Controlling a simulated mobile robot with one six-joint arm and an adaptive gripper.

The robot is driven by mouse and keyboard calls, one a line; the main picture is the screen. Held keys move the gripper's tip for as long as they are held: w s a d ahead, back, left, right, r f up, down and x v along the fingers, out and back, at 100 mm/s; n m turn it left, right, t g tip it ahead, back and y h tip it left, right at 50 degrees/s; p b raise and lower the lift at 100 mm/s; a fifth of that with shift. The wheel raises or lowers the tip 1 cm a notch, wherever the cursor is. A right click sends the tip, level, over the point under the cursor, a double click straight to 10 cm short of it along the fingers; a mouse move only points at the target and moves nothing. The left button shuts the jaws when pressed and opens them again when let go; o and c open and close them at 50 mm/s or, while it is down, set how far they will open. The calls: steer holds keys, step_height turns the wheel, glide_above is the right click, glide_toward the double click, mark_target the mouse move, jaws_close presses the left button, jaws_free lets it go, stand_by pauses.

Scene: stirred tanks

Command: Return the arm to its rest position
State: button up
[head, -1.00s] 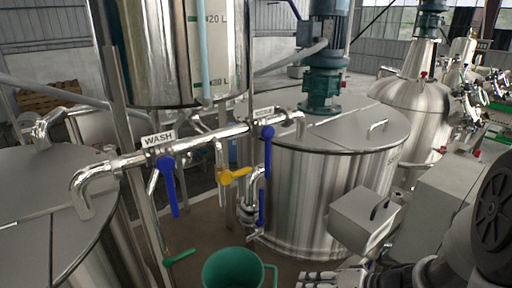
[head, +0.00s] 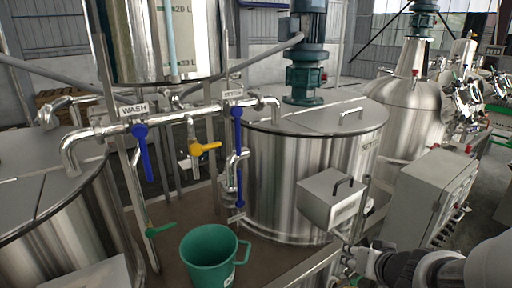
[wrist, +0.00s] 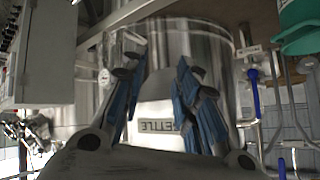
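My gripper (head: 350,262) shows at the lower right of the head view, in front of the large steel kettle (head: 290,180) and below a grey box with a black handle. In the wrist view my gripper (wrist: 160,90) has its two blue-padded fingers spread apart. My arm (head: 440,268) reaches in from the lower right corner.
The grey handled box (head: 325,205) is close above my gripper. A control cabinet (head: 430,200) stands to the right. A green bucket (head: 208,256) stands at the front. Pipes with blue (head: 142,150) and yellow (head: 205,149) valve handles run at the left.

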steer(key=s+a+f+n+g+b, duration=0.1)
steer(key=s+a+b, duration=0.4)
steer(key=s, duration=0.6)
steer(key=s+a+f+n+g+b, duration=0.2)
steer(key=s+a+f+g+b, duration=0.1)
steer(key=s, duration=0.8)
steer(key=shift+s+a+f+g+h+b, duration=0.35)
steer(key=shift+a+g+b, duration=0.25)
steer(key=shift+a+b, duration=0.35)
steer(key=shift+r, duration=0.1)
steer(key=shift+c, duration=0.4)
